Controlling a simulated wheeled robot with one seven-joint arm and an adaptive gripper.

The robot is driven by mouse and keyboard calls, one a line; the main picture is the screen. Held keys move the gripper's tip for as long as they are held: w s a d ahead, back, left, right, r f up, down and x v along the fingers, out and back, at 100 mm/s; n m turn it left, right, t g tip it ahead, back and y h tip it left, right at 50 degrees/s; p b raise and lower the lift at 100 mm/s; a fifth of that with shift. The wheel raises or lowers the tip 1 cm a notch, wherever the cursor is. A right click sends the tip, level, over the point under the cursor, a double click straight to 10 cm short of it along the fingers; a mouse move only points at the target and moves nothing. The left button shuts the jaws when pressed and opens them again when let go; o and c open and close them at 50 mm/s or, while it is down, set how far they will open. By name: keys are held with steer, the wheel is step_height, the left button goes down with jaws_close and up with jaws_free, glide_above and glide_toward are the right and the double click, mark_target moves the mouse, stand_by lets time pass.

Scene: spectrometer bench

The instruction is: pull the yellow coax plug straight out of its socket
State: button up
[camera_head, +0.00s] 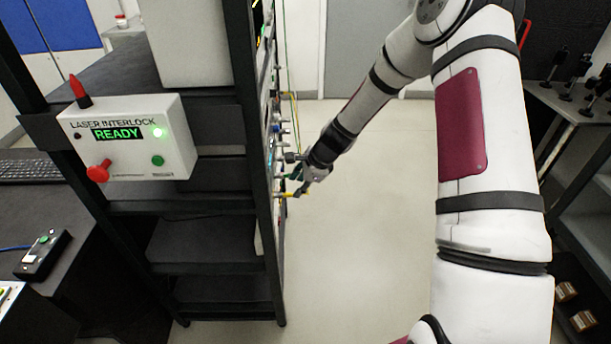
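My gripper (300,186) is at the end of my white arm, close to the front face of the equipment rack, which I see nearly edge-on. A small yellow piece (289,195), which looks like the yellow coax plug, sticks out from the rack face right at the fingertips. Its socket is hidden by the steep angle. The fingers are too small to tell whether they are open or shut, or whether they touch the yellow piece.
Several other connectors and cables line the rack face (272,150), close above my gripper. A laser interlock box (130,140) with a lit READY sign hangs on the rack's near side. The floor (370,240) to the right of the rack is clear. Dark shelving (585,150) stands at the far right.

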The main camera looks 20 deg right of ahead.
mark_target(290, 193)
steer(key=shift+x, duration=2.8)
